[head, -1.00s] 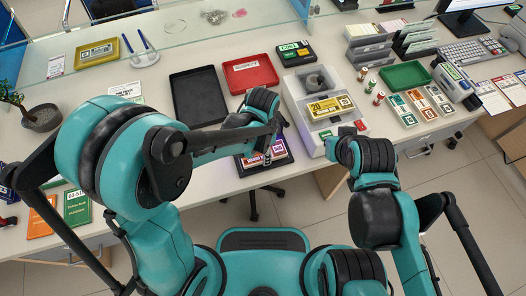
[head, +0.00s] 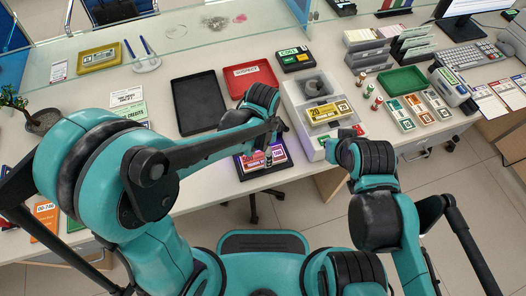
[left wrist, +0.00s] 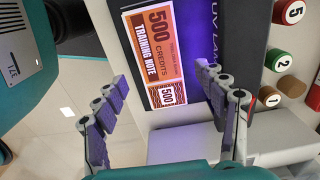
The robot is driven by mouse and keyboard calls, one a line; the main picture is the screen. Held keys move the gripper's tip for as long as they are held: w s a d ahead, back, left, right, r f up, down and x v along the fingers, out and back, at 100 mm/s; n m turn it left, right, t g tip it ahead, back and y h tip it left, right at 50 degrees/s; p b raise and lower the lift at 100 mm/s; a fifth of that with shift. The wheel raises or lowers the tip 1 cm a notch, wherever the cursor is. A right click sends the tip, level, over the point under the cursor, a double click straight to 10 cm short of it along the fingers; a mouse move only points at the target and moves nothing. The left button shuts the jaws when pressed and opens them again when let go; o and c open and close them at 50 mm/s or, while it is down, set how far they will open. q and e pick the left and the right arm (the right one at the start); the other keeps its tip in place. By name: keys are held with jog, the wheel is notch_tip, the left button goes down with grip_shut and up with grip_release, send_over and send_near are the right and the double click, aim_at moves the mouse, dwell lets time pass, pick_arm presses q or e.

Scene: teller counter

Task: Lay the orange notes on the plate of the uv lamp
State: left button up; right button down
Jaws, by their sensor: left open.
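The orange notes (left wrist: 157,50), marked 500, lie flat on the dark plate of the UV lamp (left wrist: 222,12) under purple light. In the head view the plate (head: 243,176) is near the counter's front edge, with the notes (head: 252,163) partly hidden by my left gripper. My left gripper (head: 267,158) is over the plate. In the left wrist view its fingers (left wrist: 157,108) are spread on either side of the notes' near end, with nothing between them. My right gripper (head: 331,147) is by the front of the white machine; its fingers are too unclear to read.
The white machine (head: 294,90) stands right of the plate with a yellow 20 bundle (head: 328,112) on it. A black tray (head: 200,103) and a red tray (head: 250,78) lie behind. Coin rolls (head: 370,90) and a green tray (head: 402,79) are at the right.

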pick_arm(q)
notch_tip(320, 180, up, 8)
jog(key=p, duration=0.3)
jog(key=s+a+r+n+t, duration=0.2)
jog(key=a+r+n+t, duration=0.1)
jog(key=a+n, duration=0.4)
jog(key=s+a+r+n+t, duration=0.3)
jog(key=a+n, duration=0.4)
jog(key=a, duration=0.3)
notch_tip(320, 180, up, 2)
jog(key=shift+a+r+t, duration=0.1)
jog(key=shift+a+t, duration=0.3)
jog(key=shift+t, duration=0.2)
